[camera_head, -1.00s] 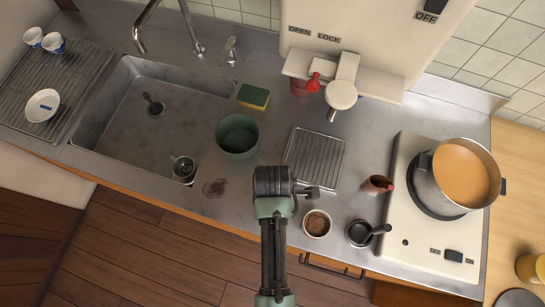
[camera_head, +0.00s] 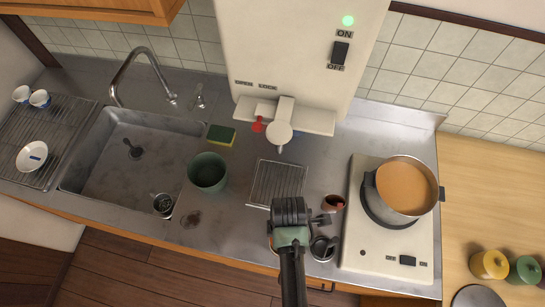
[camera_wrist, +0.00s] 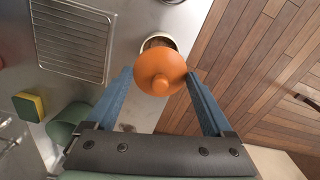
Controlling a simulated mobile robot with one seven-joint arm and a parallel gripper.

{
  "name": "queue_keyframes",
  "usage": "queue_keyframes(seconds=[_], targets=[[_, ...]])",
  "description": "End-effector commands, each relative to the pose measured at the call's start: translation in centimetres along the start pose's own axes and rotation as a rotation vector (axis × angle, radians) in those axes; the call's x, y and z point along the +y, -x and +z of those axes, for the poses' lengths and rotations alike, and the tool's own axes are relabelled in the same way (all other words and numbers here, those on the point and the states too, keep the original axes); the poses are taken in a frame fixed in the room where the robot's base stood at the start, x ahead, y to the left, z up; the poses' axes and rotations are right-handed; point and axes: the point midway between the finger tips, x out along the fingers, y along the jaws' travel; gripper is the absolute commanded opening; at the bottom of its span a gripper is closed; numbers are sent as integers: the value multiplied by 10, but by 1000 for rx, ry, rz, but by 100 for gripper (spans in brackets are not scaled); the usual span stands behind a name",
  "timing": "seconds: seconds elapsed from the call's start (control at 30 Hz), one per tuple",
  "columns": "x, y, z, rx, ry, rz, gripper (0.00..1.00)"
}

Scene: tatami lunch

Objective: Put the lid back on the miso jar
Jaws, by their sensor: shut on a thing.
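An orange lid with a round knob (camera_wrist: 160,80) is between the two blue fingers of my gripper (camera_wrist: 160,73), which is shut on it. The knob faces the wrist camera. The miso jar (camera_wrist: 158,39), pale-rimmed with brown contents, shows just past the lid's far edge in the wrist view; the lid hides part of it. I cannot tell whether lid and jar touch.
A pot (camera_head: 402,187) sits on the stove at right. A wire rack (camera_head: 277,184) and green bowl (camera_head: 207,171) lie left. The counter edge is close in front.

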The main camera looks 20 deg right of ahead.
Motion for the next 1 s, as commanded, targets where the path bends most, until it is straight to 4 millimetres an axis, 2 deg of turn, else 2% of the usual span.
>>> queue_keyframes(seconds=[0.27, 0.8, 1.0], targets=[[0, -12, 1, 0, -4, 1, 34], [0, -57, 1, 0, -4, 0, 34], [0, -64, 1, 0, -4, 0, 34]])
